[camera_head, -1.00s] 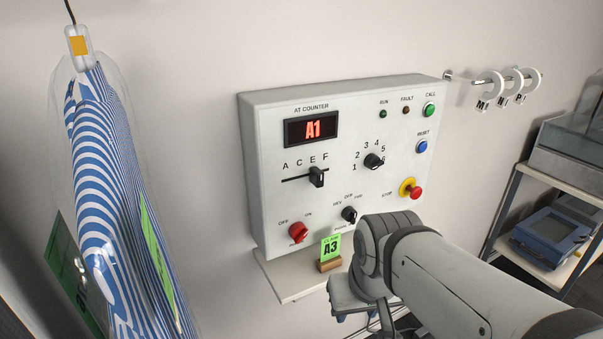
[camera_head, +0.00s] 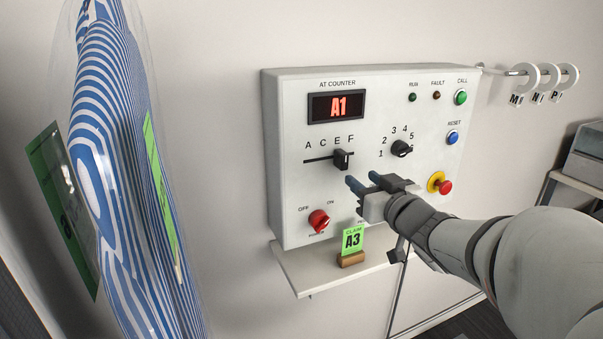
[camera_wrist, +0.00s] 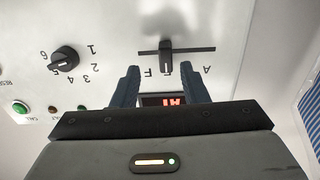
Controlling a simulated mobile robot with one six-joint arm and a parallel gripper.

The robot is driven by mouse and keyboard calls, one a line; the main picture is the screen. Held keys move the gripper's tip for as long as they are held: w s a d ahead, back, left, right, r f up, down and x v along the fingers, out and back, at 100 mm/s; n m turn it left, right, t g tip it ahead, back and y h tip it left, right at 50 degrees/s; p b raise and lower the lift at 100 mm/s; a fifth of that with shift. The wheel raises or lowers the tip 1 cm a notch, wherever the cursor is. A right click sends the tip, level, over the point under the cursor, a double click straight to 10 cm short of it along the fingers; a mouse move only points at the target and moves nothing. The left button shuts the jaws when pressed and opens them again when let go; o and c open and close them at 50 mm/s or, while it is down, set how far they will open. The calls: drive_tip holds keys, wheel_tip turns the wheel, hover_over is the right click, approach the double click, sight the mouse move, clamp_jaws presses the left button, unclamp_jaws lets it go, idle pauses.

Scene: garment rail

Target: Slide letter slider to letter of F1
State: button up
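The letter slider (camera_head: 342,160) is a black knob on a dark horizontal slot under the letters A, C, E, F. It stands at the right part of the slot, around E and F; I cannot tell exactly which. In the upside-down wrist view the knob (camera_wrist: 166,52) sits beyond my fingertips, near the middle letters, one partly covered by a finger. The display (camera_head: 338,106) reads A1 in red. My gripper (camera_head: 364,180) is open and empty, just below and right of the slider, apart from it. Both spread blue fingers (camera_wrist: 160,82) show in the wrist view.
A number dial (camera_head: 401,148) is right of the slider. A red knob (camera_head: 319,220) is below it and a red stop button (camera_head: 445,187) at right. A green A3 card (camera_head: 352,240) stands on the shelf (camera_head: 300,268). A striped bagged garment (camera_head: 110,170) hangs left.

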sight(345, 168)
drive_tip(key=shift+y, duration=0.3)
drive_tip(key=x, duration=0.8)
drive_tip(key=shift+s+a, duration=0.1)
drive_tip(key=shift+a, duration=0.1)
drive_tip(key=shift+c, duration=0.3)
clamp_jaws()
